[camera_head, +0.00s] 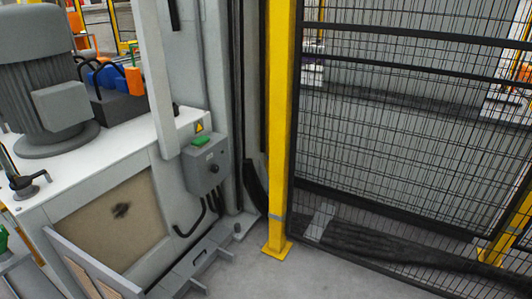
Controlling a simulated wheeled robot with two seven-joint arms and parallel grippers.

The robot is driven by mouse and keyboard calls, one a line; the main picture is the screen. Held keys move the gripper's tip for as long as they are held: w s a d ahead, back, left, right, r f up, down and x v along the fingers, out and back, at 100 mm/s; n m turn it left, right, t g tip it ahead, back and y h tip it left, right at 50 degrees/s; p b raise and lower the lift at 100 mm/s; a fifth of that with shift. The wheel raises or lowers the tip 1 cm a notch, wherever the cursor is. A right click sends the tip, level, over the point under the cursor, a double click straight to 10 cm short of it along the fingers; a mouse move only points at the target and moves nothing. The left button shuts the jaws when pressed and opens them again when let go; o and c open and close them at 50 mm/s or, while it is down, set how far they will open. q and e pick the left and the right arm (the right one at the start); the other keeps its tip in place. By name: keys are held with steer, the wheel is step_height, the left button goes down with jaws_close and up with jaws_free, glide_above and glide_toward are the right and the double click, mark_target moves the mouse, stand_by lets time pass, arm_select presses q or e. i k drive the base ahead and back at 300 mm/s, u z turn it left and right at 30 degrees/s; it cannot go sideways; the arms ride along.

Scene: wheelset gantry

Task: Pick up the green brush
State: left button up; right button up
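A small green object (202,141) lies on the top edge of the grey control box (207,165), just below a yellow warning sign. It is too small for me to tell whether it is the brush. Another green thing (3,239) shows at the far left edge, cut off by the frame, and I cannot tell its shape. Neither of my grippers is in view.
A white machine cabinet (110,145) with a large grey motor (45,75) stands on the left. A yellow post (280,120) and black mesh fence (400,120) block the middle and right. Bare grey floor (290,280) shows at the bottom.

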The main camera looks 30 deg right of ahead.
mark_target(201, 142)
steer(key=z, duration=1.8)
steer(key=i, duration=0.4)
steer(key=u, duration=0.8)
steer(key=i, duration=1.65)
steer(key=u, duration=1.7)
steer(key=i, duration=0.75)
steer(key=u, duration=0.65)
